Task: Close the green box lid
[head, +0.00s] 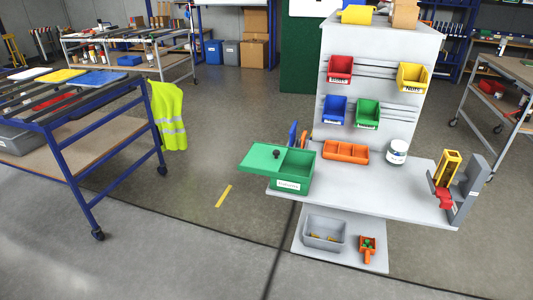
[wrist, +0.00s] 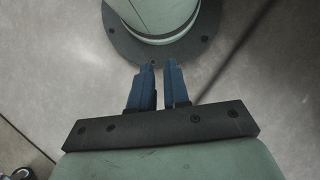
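The green box (head: 302,184) stands at the left end of the grey workbench, with a white label on its front. The right part of the box top is uncovered. My gripper (wrist: 160,68) shows only in the wrist view, with two blue fingers on a dark mount. A narrow gap shows between the fingers and nothing is held. It is over bare floor; neither box nor lid is in that view.
An orange divided tray (head: 345,152) and a white tub (head: 396,151) stand right of the box. Blue and orange tools (head: 294,134) stand behind it. Coloured bins hang on the rack above. A grey bin (head: 324,232) sits on the low shelf.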

